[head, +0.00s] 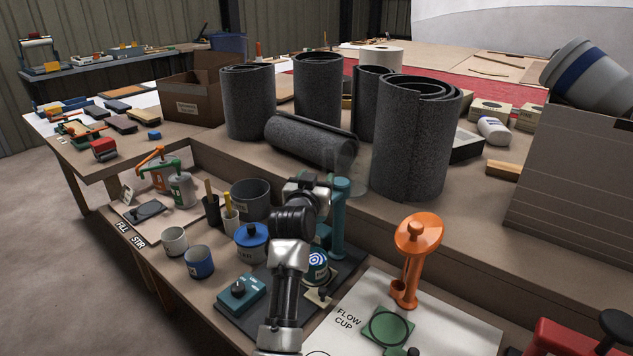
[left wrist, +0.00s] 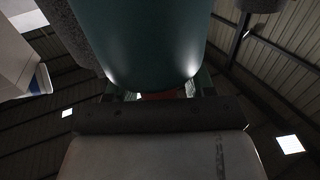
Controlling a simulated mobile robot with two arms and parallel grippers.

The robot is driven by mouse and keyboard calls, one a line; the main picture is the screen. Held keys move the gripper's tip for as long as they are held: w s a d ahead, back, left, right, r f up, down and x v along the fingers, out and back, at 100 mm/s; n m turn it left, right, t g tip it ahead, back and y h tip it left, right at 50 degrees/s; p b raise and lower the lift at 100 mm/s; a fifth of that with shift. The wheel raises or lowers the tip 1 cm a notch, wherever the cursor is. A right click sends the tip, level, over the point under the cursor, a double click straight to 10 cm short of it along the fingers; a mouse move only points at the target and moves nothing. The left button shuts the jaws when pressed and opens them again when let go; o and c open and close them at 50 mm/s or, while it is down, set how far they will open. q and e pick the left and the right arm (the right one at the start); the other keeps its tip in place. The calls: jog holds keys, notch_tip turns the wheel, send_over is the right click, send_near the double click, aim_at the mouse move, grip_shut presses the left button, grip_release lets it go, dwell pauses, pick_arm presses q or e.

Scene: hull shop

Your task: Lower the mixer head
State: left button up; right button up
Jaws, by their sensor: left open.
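The mixer is a teal stand with an upright teal column (head: 340,225) on a dark base plate (head: 345,277). My left arm crosses in front of it and hides part of it. My left gripper (head: 312,183) is up beside the top of the column, with its jaws open. In the left wrist view a large teal rounded surface (left wrist: 145,45) fills the upper middle, very close to the jaws; I cannot tell whether they touch it. A can with a blue and white ring label (head: 316,262) stands low beside the column. My right gripper is not in view.
A blue control box with a knob (head: 241,293) sits left of my arm. A blue-lidded pot (head: 251,240), cups and a grey bucket (head: 252,200) stand close by. An orange stand (head: 413,260) is to the right. Grey rolls (head: 415,140) stand on the raised bench behind.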

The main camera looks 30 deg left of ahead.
pick_arm(q)
jog(key=shift+c, duration=0.4)
grip_shut()
jog(key=shift+f, duration=0.2)
notch_tip(320, 180, down, 11)
jog(key=b, duration=0.2)
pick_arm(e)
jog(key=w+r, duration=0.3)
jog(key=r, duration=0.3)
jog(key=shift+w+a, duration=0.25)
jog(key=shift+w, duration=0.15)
pick_arm(q)
grip_release()
jog(key=shift+o, duration=0.4)
jog(key=shift+r, duration=0.15)
